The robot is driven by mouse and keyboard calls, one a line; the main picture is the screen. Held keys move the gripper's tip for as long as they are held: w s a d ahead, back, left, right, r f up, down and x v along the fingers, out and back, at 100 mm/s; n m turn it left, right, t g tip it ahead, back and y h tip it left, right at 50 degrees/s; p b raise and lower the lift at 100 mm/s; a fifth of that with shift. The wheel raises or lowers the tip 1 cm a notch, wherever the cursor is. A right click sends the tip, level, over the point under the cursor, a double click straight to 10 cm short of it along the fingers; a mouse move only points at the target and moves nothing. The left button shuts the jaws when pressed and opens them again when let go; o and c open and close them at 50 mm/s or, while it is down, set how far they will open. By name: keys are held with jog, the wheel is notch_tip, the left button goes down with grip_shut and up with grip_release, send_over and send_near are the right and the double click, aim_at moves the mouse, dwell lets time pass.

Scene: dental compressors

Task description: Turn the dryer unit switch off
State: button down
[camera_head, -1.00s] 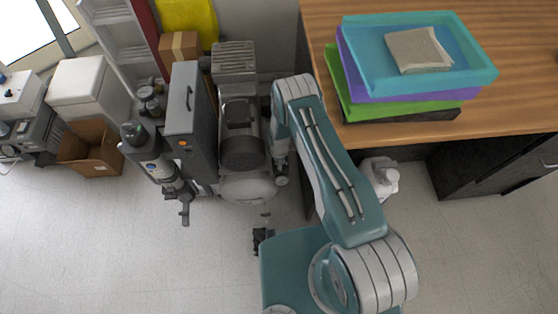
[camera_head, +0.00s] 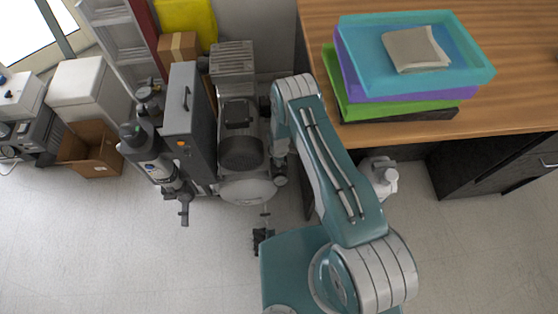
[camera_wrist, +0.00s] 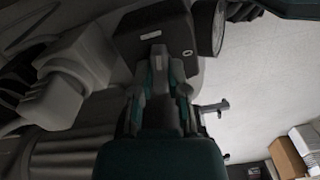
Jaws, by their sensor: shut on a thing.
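The compressor and dryer unit stands left of my arm in the head view. It has a tall grey cabinet (camera_head: 188,125) with a handle and a small orange light or button (camera_head: 184,147). In the wrist view, my gripper (camera_wrist: 160,62) reaches up against the lower face of a dark box (camera_wrist: 150,28) with a small white label. Its teal and grey fingers are close together, shut on a small part there that looks like the switch. The fingers hide most of that part, so its position cannot be read. In the head view the fingertips cannot be made out.
A wooden desk (camera_head: 505,105) with stacked trays (camera_head: 420,80) stands right of my arm. An open carton (camera_head: 92,150) is at left. Front floor is clear.

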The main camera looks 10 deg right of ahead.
jog(key=m, duration=1.1)
jog(key=shift+w+m, duration=0.1)
jog(key=shift+m, duration=2)
jog(key=c, duration=0.6)
grip_release()
jog(key=shift+c, duration=0.2)
jog(key=shift+a, duration=0.1)
notch_tip(320, 180, up, 12)
